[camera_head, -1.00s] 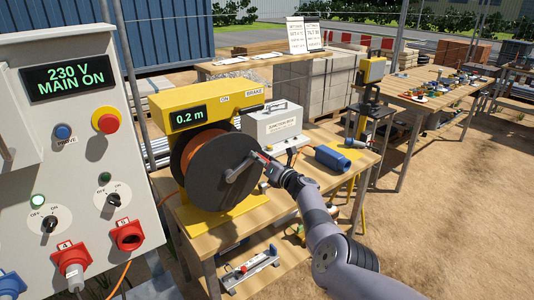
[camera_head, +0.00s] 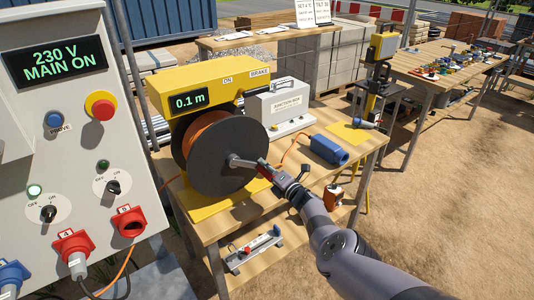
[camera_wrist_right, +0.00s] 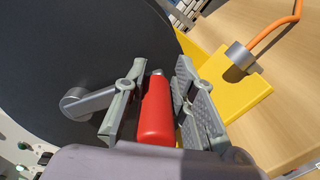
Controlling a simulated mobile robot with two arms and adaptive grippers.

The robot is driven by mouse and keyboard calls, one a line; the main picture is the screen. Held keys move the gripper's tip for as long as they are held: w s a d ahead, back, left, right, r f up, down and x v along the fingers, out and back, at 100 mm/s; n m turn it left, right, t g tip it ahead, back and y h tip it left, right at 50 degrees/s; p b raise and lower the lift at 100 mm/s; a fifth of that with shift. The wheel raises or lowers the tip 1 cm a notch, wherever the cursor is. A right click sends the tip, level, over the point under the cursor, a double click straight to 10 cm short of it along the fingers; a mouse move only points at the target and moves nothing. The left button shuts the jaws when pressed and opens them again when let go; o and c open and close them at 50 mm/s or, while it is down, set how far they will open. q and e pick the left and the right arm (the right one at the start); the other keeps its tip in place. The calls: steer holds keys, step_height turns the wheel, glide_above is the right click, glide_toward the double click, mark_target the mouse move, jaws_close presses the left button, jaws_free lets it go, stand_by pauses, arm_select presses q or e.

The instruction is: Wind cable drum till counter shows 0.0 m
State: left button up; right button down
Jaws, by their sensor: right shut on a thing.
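The cable drum (camera_head: 222,163) is a dark disc with orange cable behind it, on a yellow stand (camera_head: 202,80). The counter (camera_head: 188,102) on the stand reads 0.1 m. A grey crank arm (camera_head: 241,162) points right from the drum's hub. My right gripper (camera_head: 268,170) is at the crank's outer end. In the right wrist view the red crank handle (camera_wrist_right: 155,112) stands between the fingers of the right gripper (camera_wrist_right: 155,100), which is shut on it. My left gripper is not in view.
A grey control panel (camera_head: 75,150) reading 230 V MAIN ON stands close at left. The wooden bench (camera_head: 330,185) also bears a grey junction box (camera_head: 280,102) and a blue connector (camera_head: 328,150). Sandy ground at right is open.

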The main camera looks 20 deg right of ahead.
mark_target(243, 179)
steer(key=shift+s+a+f+b, duration=0.15)
steer(key=shift+a+f+b, duration=0.15)
steer(key=shift+a+f, duration=0.3)
steer(key=shift+s+a+f+b, duration=0.15)
steer(key=shift+a+f+b, duration=0.1)
steer(key=shift+a+f, duration=0.35)
steer(key=shift+s+a+f, duration=0.2)
steer(key=shift+a+f, duration=0.15)
steer(key=shift+a, duration=0.3)
steer(key=shift+s+a+f+m, duration=0.25)
steer(key=shift+a+f+m, duration=0.15)
steer(key=shift+a+m, duration=0.35)
steer(key=shift+s+a+f, duration=0.15)
steer(key=shift+a, duration=0.2)
steer(key=shift+s+a+f, duration=0.1)
steer(key=shift+a, duration=0.25)
steer(key=c, duration=2.4)
jaws_free()
steer(key=shift+w+a+f+m, duration=0.1)
steer(key=shift+a+m, duration=0.1)
steer(key=shift+m, duration=0.25)
steer(key=c, duration=2.2)
jaws_free()
steer(key=shift+w, duration=0.15)
steer(key=shift+c, duration=0.2)
steer(key=shift+o, duration=1.4)
steer(key=o, duration=0.6)
steer(key=shift+s+d, duration=0.25)
steer(key=shift+s, duration=0.1)
steer(key=shift+o, duration=0.2)
